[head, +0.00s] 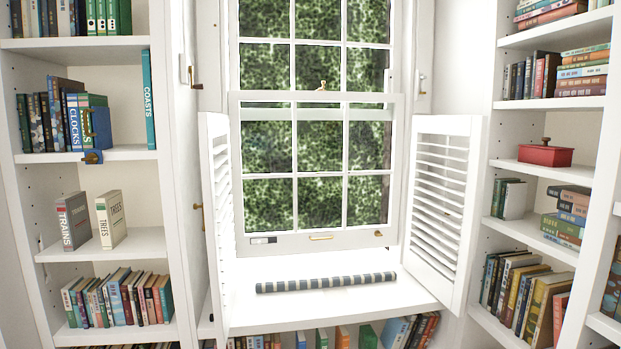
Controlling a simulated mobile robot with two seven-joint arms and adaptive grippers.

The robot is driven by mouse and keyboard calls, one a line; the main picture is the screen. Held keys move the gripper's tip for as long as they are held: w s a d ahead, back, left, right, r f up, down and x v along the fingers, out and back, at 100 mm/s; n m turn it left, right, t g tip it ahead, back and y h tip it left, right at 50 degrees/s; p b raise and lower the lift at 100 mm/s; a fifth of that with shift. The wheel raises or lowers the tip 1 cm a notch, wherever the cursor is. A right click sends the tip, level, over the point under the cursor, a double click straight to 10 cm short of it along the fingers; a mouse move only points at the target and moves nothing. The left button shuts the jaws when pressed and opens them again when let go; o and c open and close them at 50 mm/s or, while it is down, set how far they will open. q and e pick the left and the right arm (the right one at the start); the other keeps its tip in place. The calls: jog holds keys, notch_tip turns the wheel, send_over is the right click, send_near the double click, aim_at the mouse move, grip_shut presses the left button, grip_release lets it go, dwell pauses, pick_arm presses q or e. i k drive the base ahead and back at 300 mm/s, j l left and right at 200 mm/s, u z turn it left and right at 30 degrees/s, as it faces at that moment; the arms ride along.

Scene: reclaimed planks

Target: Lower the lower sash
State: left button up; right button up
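The lower sash (318,240) is a white six-pane frame in the middle of the head view. It is raised: its bottom rail sits above the sill (370,294), with a gap below it. Neither of my grippers is in view.
A striped draught roll (326,283) lies on the sill below the sash. Louvred shutters stand open at left (221,215) and right (440,205). Bookshelves flank the window, with a red box (545,155) on the right one and a blue object (98,130) on the left.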

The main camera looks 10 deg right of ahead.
aim_at(281, 243)
jog(key=i+l, duration=0.5)
jog(key=i, duration=0.2)
jog(key=i+l, duration=0.5)
jog(key=i, duration=0.15)
jog(key=i+l+u, duration=0.2)
jog(key=u, duration=0.2)
jog(key=i+l+u, duration=0.15)
jog(key=u, duration=0.2)
jog(key=l, duration=0.1)
